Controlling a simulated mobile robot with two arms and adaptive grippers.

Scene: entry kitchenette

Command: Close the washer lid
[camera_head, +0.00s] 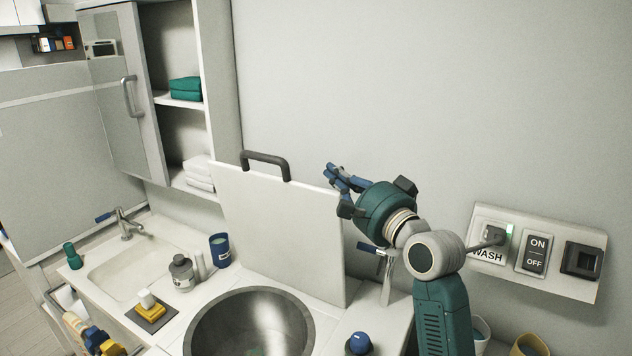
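The washer lid (275,225) is a flat pale panel standing raised, nearly upright, behind the round steel washer drum (250,325). A dark handle (265,163) is on its top edge. My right gripper (330,176) has blue fingers and is by the lid's upper right corner, to the right of the handle. Its fingers look spread, with nothing between them. I cannot tell whether they touch the lid or are behind its edge. The drum's front edge is cut off by the frame. I cannot make out my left gripper.
A faucet (387,277) is right of the lid, behind my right arm. A blue-capped item (358,343) sits right of the drum. A grey bottle (182,272), blue canister (220,250) and yellow item (151,306) stand on its left. A WASH switch panel (590,240) is on the wall.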

